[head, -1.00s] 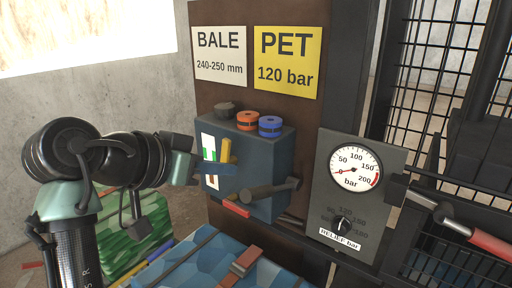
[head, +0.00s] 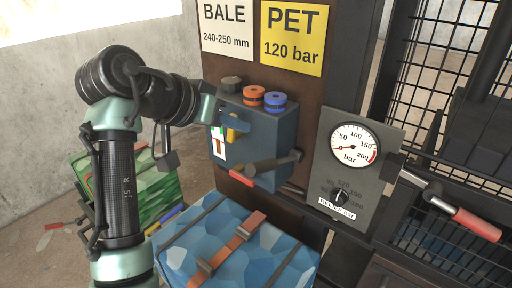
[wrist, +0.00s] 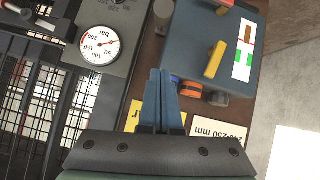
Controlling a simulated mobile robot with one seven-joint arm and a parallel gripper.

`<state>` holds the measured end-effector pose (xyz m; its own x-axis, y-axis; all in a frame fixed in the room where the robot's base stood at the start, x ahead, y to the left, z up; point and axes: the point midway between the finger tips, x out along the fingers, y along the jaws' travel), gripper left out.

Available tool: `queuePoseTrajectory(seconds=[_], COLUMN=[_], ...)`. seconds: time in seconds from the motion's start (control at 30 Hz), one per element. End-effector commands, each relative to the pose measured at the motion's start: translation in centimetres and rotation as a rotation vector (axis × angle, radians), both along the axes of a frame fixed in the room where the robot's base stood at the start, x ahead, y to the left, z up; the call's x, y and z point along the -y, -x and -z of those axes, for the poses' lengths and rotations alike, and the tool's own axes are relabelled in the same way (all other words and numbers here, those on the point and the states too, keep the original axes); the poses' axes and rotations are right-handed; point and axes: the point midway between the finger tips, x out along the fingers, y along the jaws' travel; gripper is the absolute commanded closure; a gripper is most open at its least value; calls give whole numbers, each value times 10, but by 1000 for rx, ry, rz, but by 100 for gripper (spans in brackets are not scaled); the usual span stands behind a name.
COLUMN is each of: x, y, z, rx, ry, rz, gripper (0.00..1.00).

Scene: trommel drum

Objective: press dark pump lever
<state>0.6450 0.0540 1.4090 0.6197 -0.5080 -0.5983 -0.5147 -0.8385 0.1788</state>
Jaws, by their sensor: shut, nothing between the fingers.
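Gripper and wrist partly hide the box's left side.
A yellow lever (wrist: 215,60) stands near my fingers. Orange and blue knobs (head: 253,95) top the box. A pressure gauge (head: 354,142) and a red-handled lever (head: 477,224) are to the right. A strapped blue bale (head: 205,240) lies below.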

Motion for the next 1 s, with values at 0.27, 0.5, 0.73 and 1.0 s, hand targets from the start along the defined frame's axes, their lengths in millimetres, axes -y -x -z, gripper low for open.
queuePoseTrajectory(seconds=[0.27,0.5,0.73,1.0], x=[33,35,35,34], y=[-38,-35,-29,-28], z=[33,63,77,80], rx=[-8,-5,-2,0], ry=[2,2,1,0], rz=[3,-1,0,0], gripper=[100,100,100,100])
